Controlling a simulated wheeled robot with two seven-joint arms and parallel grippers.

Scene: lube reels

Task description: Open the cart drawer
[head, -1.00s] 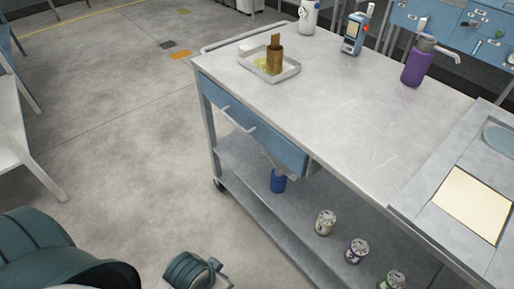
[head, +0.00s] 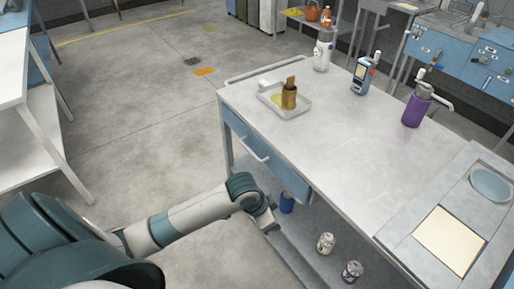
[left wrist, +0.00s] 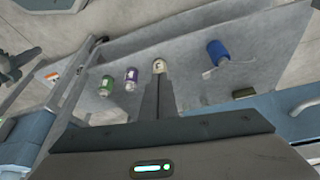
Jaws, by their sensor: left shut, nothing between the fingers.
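The cart has a blue drawer (head: 290,178) under its top. The drawer front looks flush with the cart, so it appears shut. Its pale bar handle (head: 253,148) is on the front. My left gripper (head: 270,222) is in front of the cart, below and to the right of the handle and apart from it. In the left wrist view its fingers (left wrist: 160,82) are together and empty, pointing over the lower shelf (left wrist: 190,85). A pale handle on blue (left wrist: 307,103) shows at the right edge of that view. My right gripper is not in view.
The lower shelf holds a blue can (head: 287,202) and other cans (head: 326,243). On top are a tray (head: 268,98) with a brush-like brown item (head: 289,93), a handheld device (head: 362,76) and a purple bottle (head: 417,105).

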